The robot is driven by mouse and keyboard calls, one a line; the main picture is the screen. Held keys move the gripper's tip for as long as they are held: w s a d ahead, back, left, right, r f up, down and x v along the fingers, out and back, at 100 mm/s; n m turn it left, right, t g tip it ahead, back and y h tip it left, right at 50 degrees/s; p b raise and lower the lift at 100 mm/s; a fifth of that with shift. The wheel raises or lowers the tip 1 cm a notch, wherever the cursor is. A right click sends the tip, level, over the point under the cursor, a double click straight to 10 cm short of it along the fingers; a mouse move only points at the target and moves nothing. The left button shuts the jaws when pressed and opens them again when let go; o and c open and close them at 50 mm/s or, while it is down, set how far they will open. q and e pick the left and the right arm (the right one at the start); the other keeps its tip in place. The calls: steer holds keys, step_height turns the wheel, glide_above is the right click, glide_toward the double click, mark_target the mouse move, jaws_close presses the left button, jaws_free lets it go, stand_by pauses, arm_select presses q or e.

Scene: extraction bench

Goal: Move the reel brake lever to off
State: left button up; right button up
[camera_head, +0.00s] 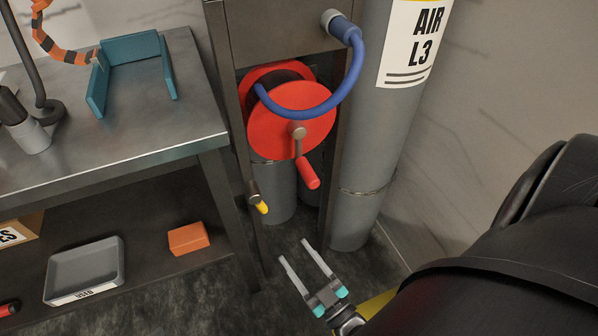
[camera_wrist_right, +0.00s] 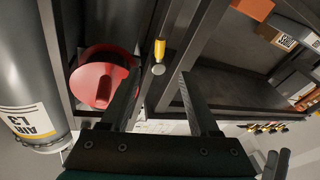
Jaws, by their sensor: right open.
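The reel brake lever is a small yellow-tipped lever (camera_head: 260,204) on a dark round pivot, low on the dark frame post left of the red hose reel (camera_head: 290,122). Its yellow end points down in the head view. In the right wrist view, which is turned over, the yellow handle (camera_wrist_right: 159,48) points up from its pale pivot. My right gripper (camera_head: 293,250) is open and empty, below and to the right of the lever, apart from it. In the right wrist view, the lever shows between the open fingers (camera_wrist_right: 158,76). My left gripper is not in view.
The reel has a red crank handle (camera_head: 308,172) and a blue hose (camera_head: 346,82). A grey AIR L3 cylinder (camera_head: 388,120) stands right of the frame. A metal bench (camera_head: 150,142) stands left, with a grey tray (camera_head: 84,268) and orange block (camera_head: 188,238) on its lower shelf.

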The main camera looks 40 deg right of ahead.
mark_target(257, 199)
steer(key=shift+c, duration=0.4)
